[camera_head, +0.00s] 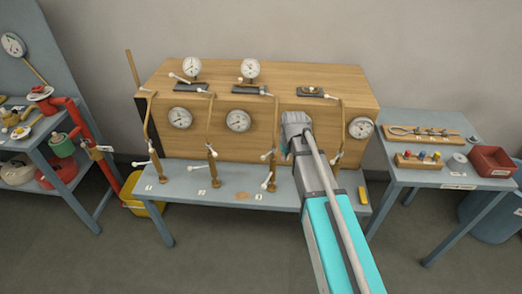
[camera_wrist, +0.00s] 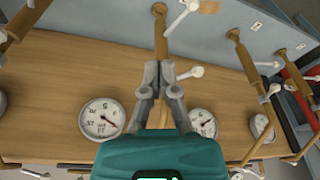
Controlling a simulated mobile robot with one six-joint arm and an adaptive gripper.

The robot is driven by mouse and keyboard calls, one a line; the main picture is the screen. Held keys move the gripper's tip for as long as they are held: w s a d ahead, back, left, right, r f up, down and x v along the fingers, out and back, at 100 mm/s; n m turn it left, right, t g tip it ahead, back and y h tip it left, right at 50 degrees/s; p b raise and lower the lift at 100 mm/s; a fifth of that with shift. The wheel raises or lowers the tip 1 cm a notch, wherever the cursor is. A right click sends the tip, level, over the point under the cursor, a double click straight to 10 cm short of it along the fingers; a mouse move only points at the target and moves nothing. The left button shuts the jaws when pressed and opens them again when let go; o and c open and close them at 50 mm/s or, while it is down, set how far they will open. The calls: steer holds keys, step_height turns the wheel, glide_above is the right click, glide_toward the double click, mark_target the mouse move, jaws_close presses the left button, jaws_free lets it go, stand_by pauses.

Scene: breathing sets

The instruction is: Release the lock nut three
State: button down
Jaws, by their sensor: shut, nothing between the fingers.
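The third brass post (camera_head: 272,176) stands on the bench just right of the label 3 (camera_head: 259,197). One white-knobbed lever (camera_head: 267,182) sits low on it, and another (camera_head: 266,157) higher up; they also show in the wrist view, low (camera_wrist: 185,12) and higher (camera_wrist: 190,73). I cannot tell which part is the lock nut. My gripper (camera_wrist: 160,64) is shut and empty. Its tips look close to the post (camera_wrist: 160,35), the upper knob just beside them; contact cannot be told. In the head view my own arm hides the fingertips.
Similar posts stand left (camera_head: 213,170) and further left (camera_head: 155,165); a right one is partly behind my arm. The wooden box (camera_head: 300,75) with gauges backs the bench (camera_head: 225,192). A side table (camera_head: 415,178) at right carries a red bin (camera_head: 492,160). Bench space between posts is narrow.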

step_height(320, 180, up, 2)
steer(key=n+t+y+p, duration=0.1)
steer(key=n, duration=0.1)
glide_above(263, 158)
steer(key=w+a, duration=0.2)
steer(key=w, duration=0.2)
steer(key=shift+s+d+r, duration=0.15)
steer(key=shift+s+d, duration=0.1)
steer(key=shift+f, duration=0.2)
steer(key=b+x, duration=1)
steer(key=shift+s+d+r+p, duration=0.25)
steer(key=shift+s+d, duration=0.1)
steer(key=shift+s, duration=0.2)
steer(key=shift+s+d+r+p, duration=0.15)
steer(key=shift+s+d+p, duration=0.15)
steer(key=shift+s, duration=0.3)
steer(key=shift+s+d+r+p, duration=0.2)
steer(key=shift+s+d, duration=0.15)
steer(key=shift+s, duration=0.2)
steer(key=shift+a, duration=0.1)
steer(key=shift+s+a, duration=0.1)
